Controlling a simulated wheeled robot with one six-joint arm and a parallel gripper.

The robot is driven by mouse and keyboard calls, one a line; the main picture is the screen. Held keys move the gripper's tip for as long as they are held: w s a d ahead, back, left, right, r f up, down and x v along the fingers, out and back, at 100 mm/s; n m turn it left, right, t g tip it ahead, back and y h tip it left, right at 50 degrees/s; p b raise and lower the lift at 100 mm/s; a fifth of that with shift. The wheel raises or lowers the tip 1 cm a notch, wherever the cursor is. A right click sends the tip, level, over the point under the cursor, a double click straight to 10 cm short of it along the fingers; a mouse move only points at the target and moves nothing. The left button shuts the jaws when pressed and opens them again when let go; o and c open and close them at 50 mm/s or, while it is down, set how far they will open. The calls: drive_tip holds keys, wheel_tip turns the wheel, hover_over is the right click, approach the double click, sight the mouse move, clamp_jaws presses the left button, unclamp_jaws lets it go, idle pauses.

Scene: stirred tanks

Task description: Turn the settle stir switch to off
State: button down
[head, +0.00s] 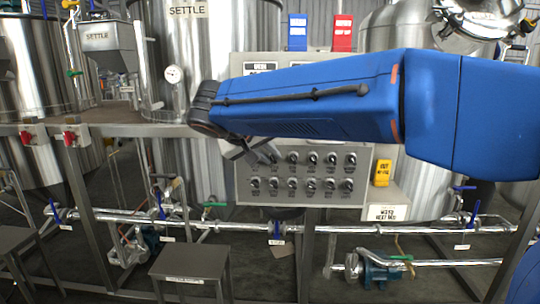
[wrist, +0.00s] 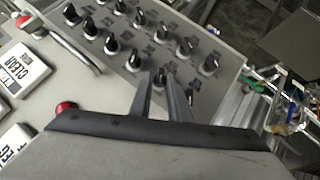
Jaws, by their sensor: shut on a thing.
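The grey switch panel (head: 302,175) hangs in the middle of the head view, with rows of black knobs. My gripper (head: 268,156) reaches down to its upper left part from under the blue arm. In the wrist view my gripper (wrist: 160,82) has its two fingers on either side of one black knob (wrist: 159,78) and is shut on it. This knob is at the end of its row nearest the gripper. The small labels are too blurred to read, so I cannot tell the knob's name or setting. The fingers partly hide it.
Other knobs (wrist: 112,45) stand close around the held one. A red button (wrist: 66,107) and display boxes (wrist: 22,70) lie to the left in the wrist view. The tank marked SETTLE (head: 187,40) stands behind. Pipes (head: 350,229) and a stool (head: 190,262) are below.

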drive_tip(key=c, duration=1.9)
unclamp_jaws()
drive_tip(key=shift+o, duration=0.2)
drive_tip(key=v, duration=1.7)
drive_tip(key=shift+s, duration=0.15)
drive_tip(key=shift+r, duration=0.1)
